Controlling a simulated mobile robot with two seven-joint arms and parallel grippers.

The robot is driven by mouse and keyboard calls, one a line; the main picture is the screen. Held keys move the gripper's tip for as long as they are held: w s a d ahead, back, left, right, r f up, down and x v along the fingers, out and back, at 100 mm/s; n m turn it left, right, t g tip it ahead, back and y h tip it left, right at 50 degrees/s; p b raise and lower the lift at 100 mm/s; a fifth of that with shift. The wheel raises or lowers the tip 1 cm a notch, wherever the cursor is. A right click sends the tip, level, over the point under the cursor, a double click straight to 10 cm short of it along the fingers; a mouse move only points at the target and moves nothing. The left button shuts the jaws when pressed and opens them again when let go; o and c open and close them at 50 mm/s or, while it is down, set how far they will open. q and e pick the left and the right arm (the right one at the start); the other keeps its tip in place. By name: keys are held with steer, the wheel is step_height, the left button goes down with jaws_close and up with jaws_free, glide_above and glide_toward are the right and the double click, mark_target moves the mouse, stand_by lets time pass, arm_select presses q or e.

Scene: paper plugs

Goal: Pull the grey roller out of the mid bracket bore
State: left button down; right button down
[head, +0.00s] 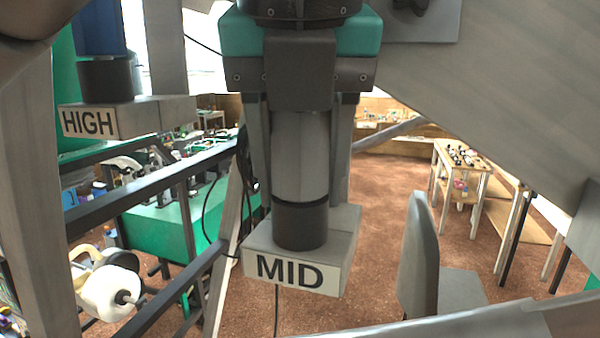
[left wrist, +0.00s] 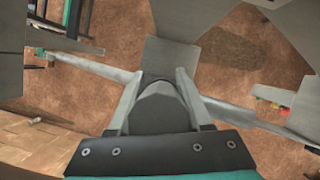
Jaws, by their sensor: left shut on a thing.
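The grey roller (head: 300,160) stands upright above the mid bracket (head: 340,245), a grey block labelled MID. A black collar (head: 300,225) sits between the roller and the block's top; whether any of the roller is inside the bore is hidden. My left gripper (head: 298,195) comes down from above, shut on the roller with one finger on each side. In the left wrist view, the gripper (left wrist: 160,95) has its two fingers on either side of the roller's rounded grey end (left wrist: 160,105), with the bracket (left wrist: 170,55) beyond. My right gripper is not in view.
A HIGH bracket (head: 140,117) with a blue roller (head: 98,28) in a black collar stands at the upper left. Dark frame rails (head: 150,190) run behind the mid bracket on the left. A grey upright plate (head: 419,255) stands to its right.

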mark_target(300, 119)
arm_select(q)
steer(key=shift+r, duration=0.65)
stand_by(0.4)
steer(key=shift+r, duration=0.4)
steer(key=shift+r, duration=1.1)
steer(key=shift+r, duration=0.1)
steer(key=shift+r, duration=1.45)
